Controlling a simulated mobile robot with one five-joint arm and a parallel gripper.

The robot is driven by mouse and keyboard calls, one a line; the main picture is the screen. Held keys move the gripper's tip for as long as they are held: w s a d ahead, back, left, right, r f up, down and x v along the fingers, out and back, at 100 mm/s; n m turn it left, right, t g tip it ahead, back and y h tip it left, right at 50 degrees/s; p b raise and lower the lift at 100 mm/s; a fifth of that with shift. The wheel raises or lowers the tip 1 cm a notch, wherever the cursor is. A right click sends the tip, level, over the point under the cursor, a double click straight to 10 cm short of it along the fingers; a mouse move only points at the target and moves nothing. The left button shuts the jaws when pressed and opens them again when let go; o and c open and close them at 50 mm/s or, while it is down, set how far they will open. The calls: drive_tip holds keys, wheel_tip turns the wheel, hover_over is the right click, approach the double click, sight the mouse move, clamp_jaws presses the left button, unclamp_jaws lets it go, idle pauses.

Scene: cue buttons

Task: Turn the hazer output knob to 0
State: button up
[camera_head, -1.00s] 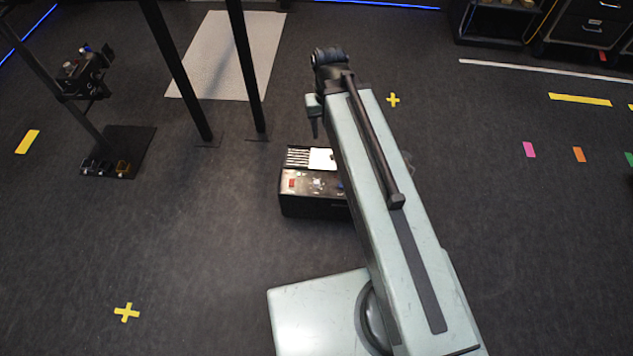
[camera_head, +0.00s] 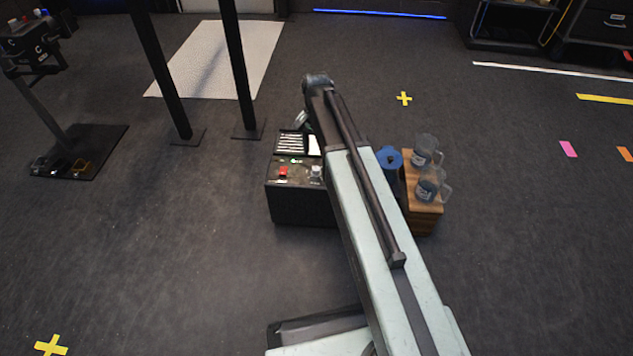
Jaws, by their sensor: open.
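A black box (camera_head: 300,208) stands on the floor left of my arm. Its top has a red button (camera_head: 283,172), a small green light, a slotted pale panel and a grey knob-like part (camera_head: 316,172) close to my arm. I cannot read any label or the knob's setting, and cannot tell for sure that this is the hazer. My arm hides the box's right side. My gripper (camera_head: 302,121) shows only as a small pale piece at the far end of the arm, just beyond the box's back edge; its fingertips are not clear. It is open, and nothing shows in it.
Right of my arm stand a blue-topped container (camera_head: 390,158) and a wooden crate (camera_head: 424,220) with glass mugs (camera_head: 432,186). Black posts (camera_head: 238,70) rise behind the box. A stand (camera_head: 80,150) is at left.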

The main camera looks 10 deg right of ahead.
sight(316, 168)
drive_tip(key=shift+f, duration=0.1)
wheel_tip(316, 168, down, 8)
drive_tip(key=b, duration=0.7)
drive_tip(key=shift+b, duration=0.3)
drive_tip(key=shift+r, duration=0.2)
clamp_jaws()
